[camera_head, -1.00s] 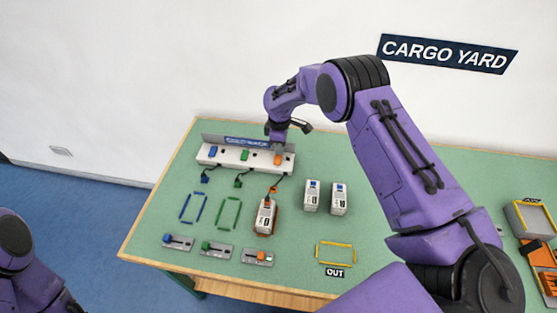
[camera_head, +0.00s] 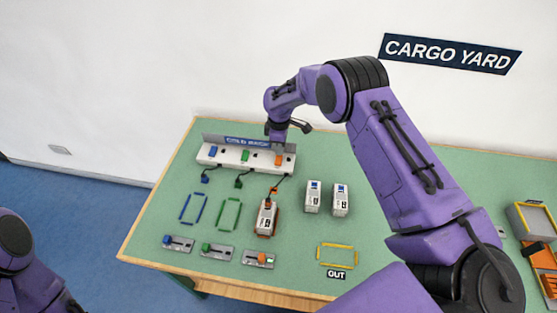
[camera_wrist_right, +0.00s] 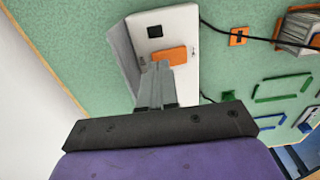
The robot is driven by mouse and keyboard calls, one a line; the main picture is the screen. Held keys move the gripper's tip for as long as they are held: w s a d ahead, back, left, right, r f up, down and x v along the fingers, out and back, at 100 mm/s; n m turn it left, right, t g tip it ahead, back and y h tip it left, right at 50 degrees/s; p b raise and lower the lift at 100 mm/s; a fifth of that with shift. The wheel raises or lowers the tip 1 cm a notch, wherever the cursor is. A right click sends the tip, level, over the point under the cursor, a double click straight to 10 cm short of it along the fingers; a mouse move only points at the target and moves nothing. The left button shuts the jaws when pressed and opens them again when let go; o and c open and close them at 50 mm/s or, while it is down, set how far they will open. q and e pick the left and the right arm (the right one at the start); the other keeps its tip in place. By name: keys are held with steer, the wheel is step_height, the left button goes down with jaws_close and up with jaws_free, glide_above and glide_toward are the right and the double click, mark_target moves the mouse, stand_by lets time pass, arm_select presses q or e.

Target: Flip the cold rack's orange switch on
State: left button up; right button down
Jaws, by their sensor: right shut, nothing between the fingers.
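The cold rack (camera_head: 228,157) is a long white strip with a blue sign at the back left of the green table. It carries blue, green and orange switches in a row. The orange switch (camera_head: 279,160) is at its right end and also shows in the right wrist view (camera_wrist_right: 172,54). My right gripper (camera_head: 278,149) is shut and empty, its tips right at the orange switch. In the right wrist view the fingertips (camera_wrist_right: 158,68) overlap the switch's near edge; I cannot tell whether they touch. My left gripper is out of view.
A white container with orange trim (camera_head: 266,216) is cabled to the rack's orange end. Two white containers (camera_head: 312,196) stand to its right. Blue and green outlines (camera_head: 229,214) lie on the table, with several slider units (camera_head: 216,251) at the front edge. A yellow OUT outline (camera_head: 337,255) is right of them.

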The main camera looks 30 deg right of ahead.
steer(key=shift+f+b, duration=0.65)
steer(key=shift+f, duration=0.3)
stand_by(0.5)
steer(key=shift+r, duration=0.15)
step_height(320, 180, up, 7)
steer(key=p, duration=0.5)
steer(key=shift+p, duration=0.4)
steer(key=shift+f, duration=0.2)
